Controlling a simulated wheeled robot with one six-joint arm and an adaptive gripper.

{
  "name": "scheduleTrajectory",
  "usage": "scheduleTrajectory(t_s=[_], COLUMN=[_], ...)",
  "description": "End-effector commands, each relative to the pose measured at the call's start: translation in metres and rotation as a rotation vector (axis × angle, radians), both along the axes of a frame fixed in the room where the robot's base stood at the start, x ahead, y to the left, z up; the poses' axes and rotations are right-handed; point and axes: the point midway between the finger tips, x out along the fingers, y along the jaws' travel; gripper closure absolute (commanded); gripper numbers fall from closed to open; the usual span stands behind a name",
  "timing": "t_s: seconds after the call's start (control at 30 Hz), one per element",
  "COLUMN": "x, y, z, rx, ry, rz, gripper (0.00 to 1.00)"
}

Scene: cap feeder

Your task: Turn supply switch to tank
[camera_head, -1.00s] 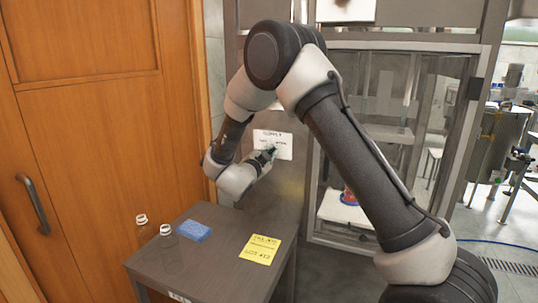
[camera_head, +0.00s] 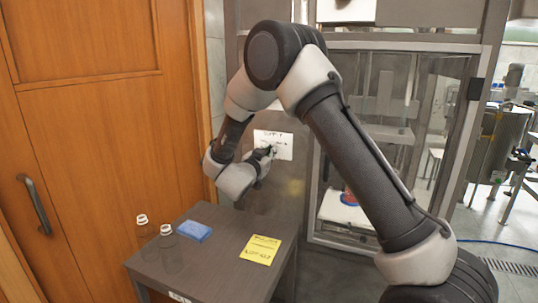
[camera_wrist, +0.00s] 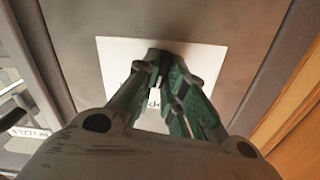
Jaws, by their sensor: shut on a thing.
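The supply switch's white label plate (camera_head: 285,142) is on the grey cabinet wall, with dark lettering too small to read fully. It also shows in the wrist view (camera_wrist: 210,58). My gripper (camera_head: 269,151) is at the lower middle of the plate. In the wrist view my gripper's green-padded fingers (camera_wrist: 162,62) come together in front of the plate, shut on the switch knob. The knob is mostly hidden between the fingertips, so I cannot tell which position it points to.
A glass-fronted enclosure (camera_head: 345,220) is to the right. A wooden door (camera_head: 95,130) is at the left.

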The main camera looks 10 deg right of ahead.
Motion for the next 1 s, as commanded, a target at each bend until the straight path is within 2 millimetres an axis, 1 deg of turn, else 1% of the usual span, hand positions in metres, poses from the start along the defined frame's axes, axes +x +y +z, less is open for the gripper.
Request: scheduleTrajectory(t_s=[0.7, 1.0], x=[0.0022, 0.0028], y=[0.0028, 0.0037], z=[-0.0003, -0.0008], rx=[-0.542, -0.715], ry=[0.394, 0.52], rz=[0.0, 0.001], gripper=[1.0, 1.0])
